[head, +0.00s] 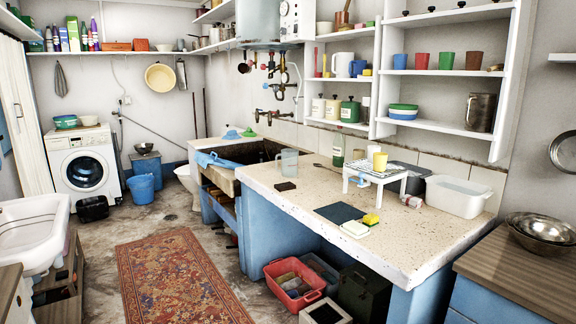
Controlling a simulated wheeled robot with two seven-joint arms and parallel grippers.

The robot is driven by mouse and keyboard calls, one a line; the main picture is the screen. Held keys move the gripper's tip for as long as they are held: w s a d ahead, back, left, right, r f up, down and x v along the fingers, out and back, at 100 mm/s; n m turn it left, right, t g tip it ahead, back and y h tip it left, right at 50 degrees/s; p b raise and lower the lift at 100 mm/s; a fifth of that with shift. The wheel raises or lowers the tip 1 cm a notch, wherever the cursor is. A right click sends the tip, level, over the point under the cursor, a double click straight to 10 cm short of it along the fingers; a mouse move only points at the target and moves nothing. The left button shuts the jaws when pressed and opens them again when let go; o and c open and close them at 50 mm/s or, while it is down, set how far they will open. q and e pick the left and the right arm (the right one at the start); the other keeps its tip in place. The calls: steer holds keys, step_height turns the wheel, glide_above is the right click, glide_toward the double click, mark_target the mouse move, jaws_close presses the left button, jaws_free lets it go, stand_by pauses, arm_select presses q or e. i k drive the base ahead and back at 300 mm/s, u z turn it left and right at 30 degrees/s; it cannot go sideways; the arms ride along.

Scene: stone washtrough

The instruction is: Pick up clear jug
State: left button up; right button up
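A clear, slightly bluish jug (289,165) stands upright at the left end of the speckled stone counter (300,203), close to the sink's edge. A handle shows on its left side. Nothing touches it that I can see. Neither of my grippers shows in the head view.
A small dark block (285,186) lies in front of the jug. The stone sink (243,152) is to its left. A small white rack (376,172) with a yellow cup, a white tub (455,196) and a dark mat (340,213) stand or lie to the right. A rug (180,280) covers the floor.

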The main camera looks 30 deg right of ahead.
mark_target(289, 157)
steer(key=z, duration=0.45)
steer(key=k, duration=0.55)
steer(key=u, duration=0.05)
steer(key=i, duration=3.8)
steer(key=z, duration=0.9)
